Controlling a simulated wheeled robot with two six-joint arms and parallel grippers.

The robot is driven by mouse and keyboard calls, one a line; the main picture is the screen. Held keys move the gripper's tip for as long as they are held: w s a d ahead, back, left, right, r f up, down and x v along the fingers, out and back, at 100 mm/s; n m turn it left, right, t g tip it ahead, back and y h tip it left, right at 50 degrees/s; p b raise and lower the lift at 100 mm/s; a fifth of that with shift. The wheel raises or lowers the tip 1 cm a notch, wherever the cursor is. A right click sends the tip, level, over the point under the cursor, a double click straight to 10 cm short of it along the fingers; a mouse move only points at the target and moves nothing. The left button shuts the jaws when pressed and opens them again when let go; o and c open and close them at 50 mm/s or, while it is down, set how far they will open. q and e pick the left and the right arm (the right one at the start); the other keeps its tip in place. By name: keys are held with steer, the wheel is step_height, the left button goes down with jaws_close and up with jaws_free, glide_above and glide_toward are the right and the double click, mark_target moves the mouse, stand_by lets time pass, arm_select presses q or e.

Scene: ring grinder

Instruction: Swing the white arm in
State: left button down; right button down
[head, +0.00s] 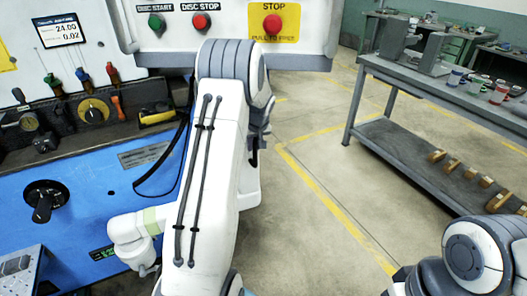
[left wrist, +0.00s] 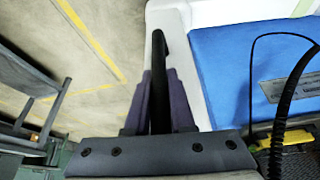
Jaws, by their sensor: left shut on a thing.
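The white arm (head: 150,222) has a pale green band and a rounded end. It reaches left over the blue machine front, and my own left arm hides its middle part. It also shows in the left wrist view (left wrist: 240,12). A black bar handle (left wrist: 157,60) stands beside its white body. My left gripper (left wrist: 158,80) is shut on this black handle, with one dark finger on each side. In the head view, my left gripper (head: 260,142) is partly hidden behind my arm. My right gripper is out of view; only part of my right arm shows at bottom right.
The blue machine (head: 85,200) fills the left, with a black knob (head: 43,200) and tools on a ledge. A control panel (head: 240,30) with green and red buttons is at the top. A grey workbench (head: 420,85) stands right. Open floor with yellow lines (head: 320,175) lies between.

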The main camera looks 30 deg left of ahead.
arm_select(q)
steer(key=shift+w+a+r, duration=0.1)
steer(key=shift+w+r, duration=0.05)
steer(key=shift+r, duration=0.05)
steer(key=c, duration=0.8)
jaws_free()
steer(key=shift+w, duration=0.1)
steer(key=shift+o, duration=0.2)
steer(key=shift+f, duration=0.1)
